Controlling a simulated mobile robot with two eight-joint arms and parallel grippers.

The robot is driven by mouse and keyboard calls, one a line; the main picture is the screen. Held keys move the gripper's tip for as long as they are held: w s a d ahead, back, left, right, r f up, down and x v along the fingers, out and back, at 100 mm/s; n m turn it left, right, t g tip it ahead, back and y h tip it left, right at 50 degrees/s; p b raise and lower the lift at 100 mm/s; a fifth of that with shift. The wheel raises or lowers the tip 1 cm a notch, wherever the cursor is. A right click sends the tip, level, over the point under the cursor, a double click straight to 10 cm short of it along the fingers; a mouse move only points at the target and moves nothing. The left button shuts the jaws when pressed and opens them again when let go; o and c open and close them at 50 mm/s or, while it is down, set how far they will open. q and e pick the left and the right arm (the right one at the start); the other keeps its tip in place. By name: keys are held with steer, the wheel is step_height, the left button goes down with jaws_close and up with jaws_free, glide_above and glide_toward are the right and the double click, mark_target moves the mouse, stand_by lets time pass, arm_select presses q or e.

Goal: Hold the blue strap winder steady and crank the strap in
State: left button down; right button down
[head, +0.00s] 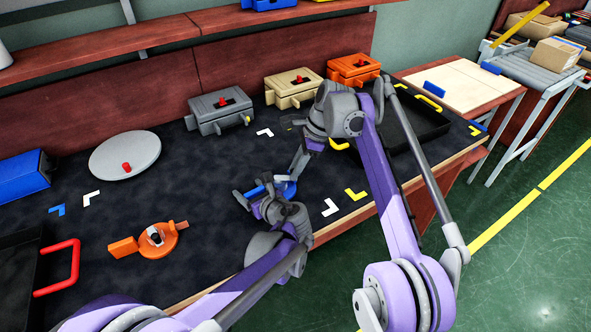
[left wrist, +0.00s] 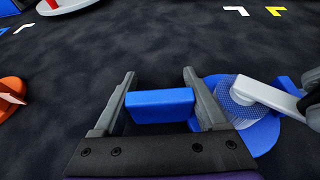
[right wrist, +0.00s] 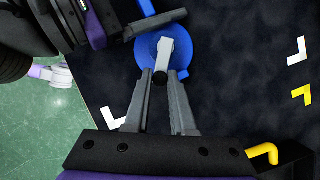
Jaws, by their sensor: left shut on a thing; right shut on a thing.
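The blue strap winder (head: 290,190) lies on the dark mat near the table's front edge, partly hidden by my arms. My left gripper (head: 252,190) is shut on its blue handle block, which sits between the fingers in the left wrist view (left wrist: 160,106). The winder's round blue body (left wrist: 262,138) is just right of those fingers. In the right wrist view, a light grey crank arm (right wrist: 166,48) lies across the blue disc (right wrist: 147,52). My right gripper (right wrist: 160,76) is shut on the dark knob at the crank's near end.
An orange winder (head: 158,240) lies to the left, near a black tray with a red handle (head: 60,268). A grey turntable (head: 125,155) and several clamp-lidded boxes (head: 220,111) stand behind. A black tray (head: 415,130) is at the right. White and yellow corner marks surround the winder.

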steer(key=shift+w+n, duration=0.1)
steer(key=shift+n, duration=0.2)
steer(key=c, duration=0.8)
jaws_free()
steer(key=shift+o, duration=0.2)
